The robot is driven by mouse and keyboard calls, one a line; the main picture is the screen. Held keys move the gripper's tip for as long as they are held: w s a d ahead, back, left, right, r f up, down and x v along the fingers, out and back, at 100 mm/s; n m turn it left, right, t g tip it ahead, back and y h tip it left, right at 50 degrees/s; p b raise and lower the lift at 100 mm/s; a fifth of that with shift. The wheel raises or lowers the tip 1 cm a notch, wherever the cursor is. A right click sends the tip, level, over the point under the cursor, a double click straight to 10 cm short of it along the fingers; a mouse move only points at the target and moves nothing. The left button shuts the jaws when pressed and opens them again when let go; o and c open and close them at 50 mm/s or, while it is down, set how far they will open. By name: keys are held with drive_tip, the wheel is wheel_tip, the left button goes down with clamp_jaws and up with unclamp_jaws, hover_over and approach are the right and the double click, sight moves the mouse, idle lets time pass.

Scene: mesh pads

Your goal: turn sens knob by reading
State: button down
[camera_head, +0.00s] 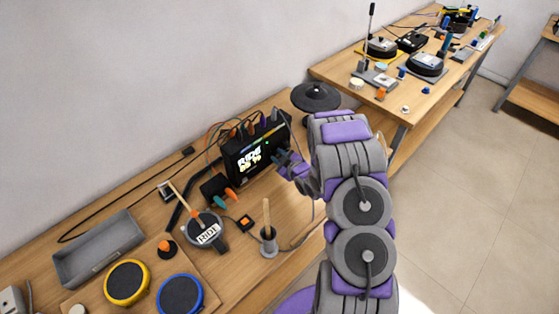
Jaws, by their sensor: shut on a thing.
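A black drum module (245,155) stands on the wooden table against the wall, with cables plugged in along its top. Its screen (250,160) shows bright text that looks like "RIDE" with a second line too small to read surely. My gripper (281,157) is at the right part of the module's front face, shut on a small part there. That part, likely the sens knob, is hidden by the fingers and cannot be made out. My purple and grey arm reaches in from the lower right.
Yellow (127,283) and blue (180,295) rimmed pads lie lower left. A black cymbal (316,96) stands behind my arm.

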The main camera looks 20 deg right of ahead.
idle(0.4)
drive_tip(key=c, duration=0.9)
unclamp_jaws()
drive_tip(key=shift+o, duration=0.2)
drive_tip(key=p+v, duration=0.8)
drive_tip(key=v, duration=0.9)
drive_tip(key=shift+s+p, duration=0.25)
drive_tip(key=shift+p, duration=0.05)
drive_tip(key=shift+f, duration=0.1)
